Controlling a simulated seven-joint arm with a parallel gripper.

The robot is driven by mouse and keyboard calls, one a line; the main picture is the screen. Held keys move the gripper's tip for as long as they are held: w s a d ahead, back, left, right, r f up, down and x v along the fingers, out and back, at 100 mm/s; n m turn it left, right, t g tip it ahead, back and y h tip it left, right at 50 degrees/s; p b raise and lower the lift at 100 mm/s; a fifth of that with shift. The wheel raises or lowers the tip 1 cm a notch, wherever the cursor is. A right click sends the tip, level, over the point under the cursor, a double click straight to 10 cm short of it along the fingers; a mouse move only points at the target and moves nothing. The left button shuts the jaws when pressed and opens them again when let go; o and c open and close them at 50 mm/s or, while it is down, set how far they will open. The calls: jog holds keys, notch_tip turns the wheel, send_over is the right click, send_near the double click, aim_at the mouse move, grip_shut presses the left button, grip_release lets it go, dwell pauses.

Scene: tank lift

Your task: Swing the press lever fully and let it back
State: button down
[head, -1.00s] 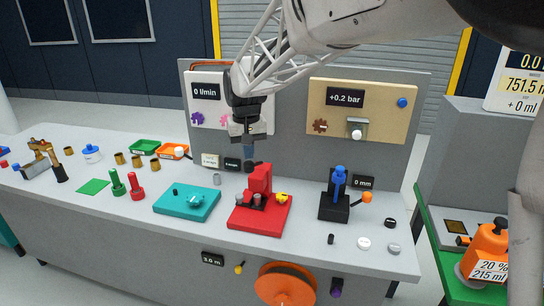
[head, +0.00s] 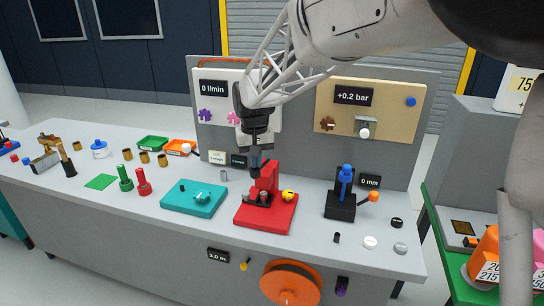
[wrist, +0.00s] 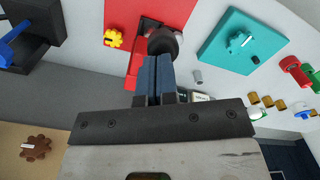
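The red press (head: 268,178) stands on its red base (head: 256,221) at the middle of the bench. A dark round knob, which looks like the end of its lever, shows in the wrist view (wrist: 162,42), just beyond my fingertips. My gripper (head: 255,164) points down at the upper left side of the press. Its two blue fingers lie together with only a thin line between them, also in the wrist view (wrist: 157,60). They look shut, with nothing visible between them. I cannot tell whether the fingertips touch the knob. The lever's arm is mostly hidden.
A yellow knob (head: 288,195) sits on the right of the press. A teal block (head: 194,198) stands to its left. A black stand with a blue top (head: 345,188) and orange knob (head: 373,197) stands to its right. A grey panel (head: 305,140) rises behind.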

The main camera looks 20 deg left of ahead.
aim_at(255, 176)
jog(key=shift+f, duration=0.1)
dwell(0.3)
jog(key=shift+s+f, duration=0.2)
jog(key=shift+f, duration=1.1)
jog(key=shift+s+f, duration=0.2)
jog(key=shift+f, duration=1.05)
jog(key=shift+r, duration=0.1)
notch_tip(255, 176, up, 13)
dwell(1.0)
